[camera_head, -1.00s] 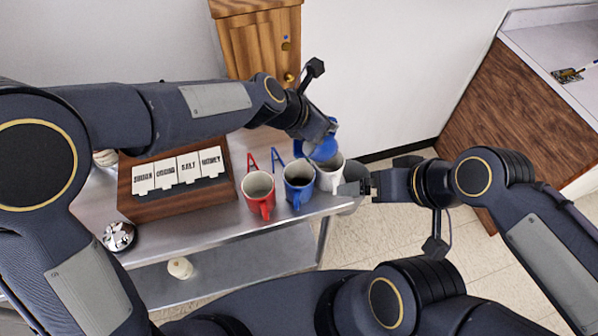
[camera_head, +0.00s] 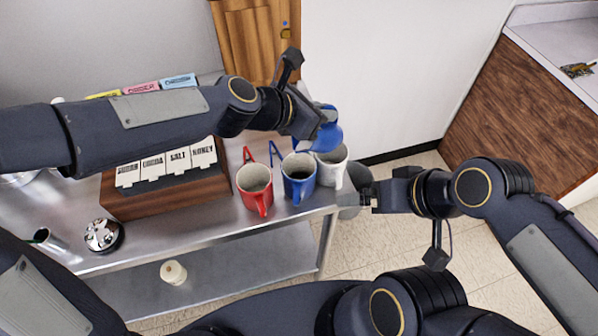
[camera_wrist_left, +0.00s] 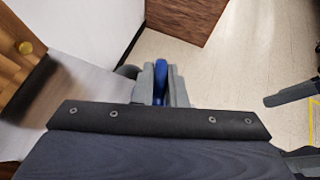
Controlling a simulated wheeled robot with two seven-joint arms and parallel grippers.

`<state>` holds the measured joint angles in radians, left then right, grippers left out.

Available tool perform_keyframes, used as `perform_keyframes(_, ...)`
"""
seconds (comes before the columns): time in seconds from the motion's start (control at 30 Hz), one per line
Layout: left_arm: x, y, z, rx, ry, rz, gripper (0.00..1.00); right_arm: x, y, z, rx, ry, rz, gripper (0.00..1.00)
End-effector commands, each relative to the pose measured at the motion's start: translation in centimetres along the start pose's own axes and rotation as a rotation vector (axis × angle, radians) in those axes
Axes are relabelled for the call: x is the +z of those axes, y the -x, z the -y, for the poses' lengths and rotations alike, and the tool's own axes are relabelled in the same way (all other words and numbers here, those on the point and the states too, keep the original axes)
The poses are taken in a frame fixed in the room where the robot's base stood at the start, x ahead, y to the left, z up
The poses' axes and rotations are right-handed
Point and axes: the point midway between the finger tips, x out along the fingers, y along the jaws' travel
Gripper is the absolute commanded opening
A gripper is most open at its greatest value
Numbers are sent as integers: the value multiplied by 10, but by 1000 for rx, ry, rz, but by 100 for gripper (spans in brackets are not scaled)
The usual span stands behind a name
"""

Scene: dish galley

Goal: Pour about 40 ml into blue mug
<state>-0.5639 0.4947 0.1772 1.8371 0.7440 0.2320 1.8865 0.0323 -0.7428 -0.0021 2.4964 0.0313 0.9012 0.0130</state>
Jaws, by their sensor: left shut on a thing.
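The blue mug (camera_head: 298,190) stands upright near the table's front right corner, with dark content inside. My left gripper (camera_head: 310,126) is shut on a blue jug (camera_head: 327,136). The jug is held above and behind the blue and white mugs, overlapping the white mug's far rim in the head view. In the left wrist view the left fingers (camera_wrist_left: 160,88) close around a blue part of the jug (camera_wrist_left: 160,78). Whether anything flows from the jug cannot be seen. My right gripper (camera_head: 367,192) is right of the mugs, past the table edge; its opening is unclear.
A red mug (camera_head: 254,180) stands left of the blue mug, a white mug (camera_head: 333,167) right of it. A wooden box with labelled cards (camera_head: 165,165) and a shiny bell-like object (camera_head: 103,236) are further left. A grey round container (camera_head: 358,178) is beyond the table's right edge.

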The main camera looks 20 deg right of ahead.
Motion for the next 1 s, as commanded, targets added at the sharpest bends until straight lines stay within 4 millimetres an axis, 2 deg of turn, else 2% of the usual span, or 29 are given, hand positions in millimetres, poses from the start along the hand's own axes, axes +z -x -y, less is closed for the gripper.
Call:
perform_keyframes(0.03, -5, -2, 0, 2, -1, 14, 0, 6, -11, -5, 0, 0, 0, 92)
perform_keyframes(0.3, -8, 0, -1, 2, -2, 74, 0, 22, -42, -19, 0, 0, 0, 92)
perform_keyframes(0.5, 0, 1, -2, 1, -1, 78, 0, 19, -38, -18, 0, 0, 0, 92)
perform_keyframes(1.0, 2, -8, -5, 0, -1, 99, 0, 26, -51, -23, 0, 0, 0, 92)
